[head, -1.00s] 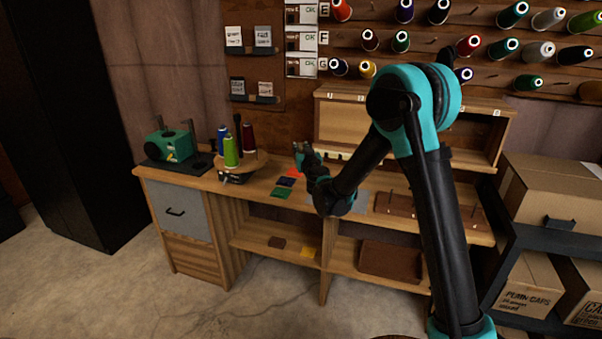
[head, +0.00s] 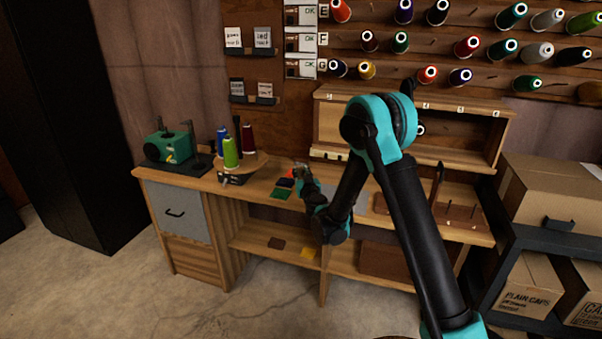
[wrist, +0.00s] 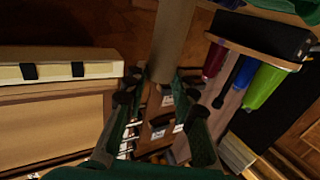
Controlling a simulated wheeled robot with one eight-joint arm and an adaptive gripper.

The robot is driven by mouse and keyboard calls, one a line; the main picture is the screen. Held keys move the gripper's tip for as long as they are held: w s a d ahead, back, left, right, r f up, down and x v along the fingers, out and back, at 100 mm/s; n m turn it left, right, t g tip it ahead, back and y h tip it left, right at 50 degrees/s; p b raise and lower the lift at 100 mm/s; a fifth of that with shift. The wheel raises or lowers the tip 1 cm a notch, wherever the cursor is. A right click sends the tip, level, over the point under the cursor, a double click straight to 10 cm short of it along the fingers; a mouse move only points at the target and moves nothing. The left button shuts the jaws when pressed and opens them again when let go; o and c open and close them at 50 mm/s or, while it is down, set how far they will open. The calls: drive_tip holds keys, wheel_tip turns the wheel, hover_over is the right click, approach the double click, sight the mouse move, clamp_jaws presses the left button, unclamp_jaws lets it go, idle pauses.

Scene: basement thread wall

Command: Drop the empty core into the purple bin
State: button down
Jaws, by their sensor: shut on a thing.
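My gripper (head: 301,176) is over the workbench, near the coloured squares, in the head view. In the wrist view my gripper (wrist: 160,88) is shut on a plain tan cylinder, which looks like the empty core (wrist: 172,38). The core extends from between the fingertips toward the top of that picture. In the head view the core is too small or hidden to make out. I cannot make out a purple bin in either view.
A rack with blue, green and dark red cones (head: 231,152) stands left of my gripper, beside a green machine (head: 168,147). Coloured squares (head: 283,190) lie on the bench. A wooden cubby (head: 335,122) stands behind my arm. A pegged brown board (head: 455,207) lies right. Cartons (head: 560,190) stand far right.

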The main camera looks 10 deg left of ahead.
drive_tip(key=c, duration=1.2)
unclamp_jaws()
drive_tip(key=shift+f, duration=0.1)
drive_tip(key=v, duration=0.7)
drive_tip(key=shift+s+d, duration=0.15)
drive_tip(key=shift+d, duration=0.05)
